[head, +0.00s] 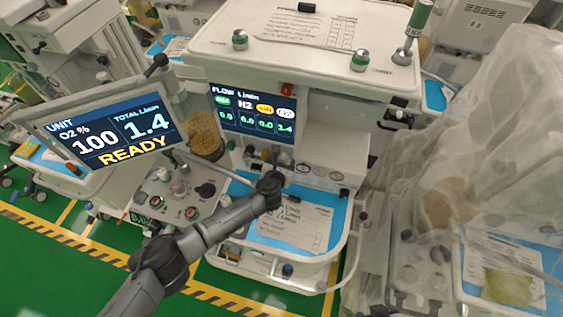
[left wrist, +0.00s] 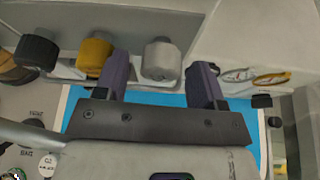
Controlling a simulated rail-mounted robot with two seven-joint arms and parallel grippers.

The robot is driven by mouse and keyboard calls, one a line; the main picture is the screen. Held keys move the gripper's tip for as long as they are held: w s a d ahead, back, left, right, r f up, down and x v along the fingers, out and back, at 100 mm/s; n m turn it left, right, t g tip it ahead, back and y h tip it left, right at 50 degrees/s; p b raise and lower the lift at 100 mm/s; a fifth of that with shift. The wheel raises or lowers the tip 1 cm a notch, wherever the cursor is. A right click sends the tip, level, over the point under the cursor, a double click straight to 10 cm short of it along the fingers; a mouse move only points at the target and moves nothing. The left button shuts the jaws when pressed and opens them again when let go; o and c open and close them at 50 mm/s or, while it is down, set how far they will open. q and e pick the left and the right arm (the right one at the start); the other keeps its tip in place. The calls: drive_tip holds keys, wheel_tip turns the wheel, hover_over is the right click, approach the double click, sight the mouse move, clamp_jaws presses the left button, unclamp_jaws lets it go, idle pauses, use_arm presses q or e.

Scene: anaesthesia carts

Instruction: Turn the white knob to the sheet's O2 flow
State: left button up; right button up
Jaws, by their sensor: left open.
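The white knob (left wrist: 161,60) is in the left wrist view, right of a yellow knob (left wrist: 95,56) and a black knob (left wrist: 38,52). My left gripper (left wrist: 160,72) is open, with one finger on each side of the white knob; whether they touch it I cannot tell. In the head view my left gripper (head: 268,186) is at the knob row above the blue worktop. The paper sheet (head: 296,226) lies there, partly behind my arm; its figures are too small to read. The flow screen (head: 253,114) shows 1.4 in its rightmost column. My right gripper is not in view.
A tilted monitor (head: 115,136) at left reads O2 100 %, total 1.4, READY. The cart top (head: 280,48) carries another sheet and green-banded fittings. A plastic-covered cart (head: 450,180) stands close at right.

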use_arm(q)
drive_tip(key=c, duration=0.9)
drive_tip(key=shift+a+n+h, duration=0.1)
drive_tip(key=shift+n+h, duration=0.6)
drive_tip(key=shift+n, duration=0.3)
drive_tip(key=n+h, duration=0.1)
drive_tip(key=n, duration=0.1)
drive_tip(key=shift+n+g+h, duration=0.3)
drive_tip(key=shift+g+h, duration=0.1)
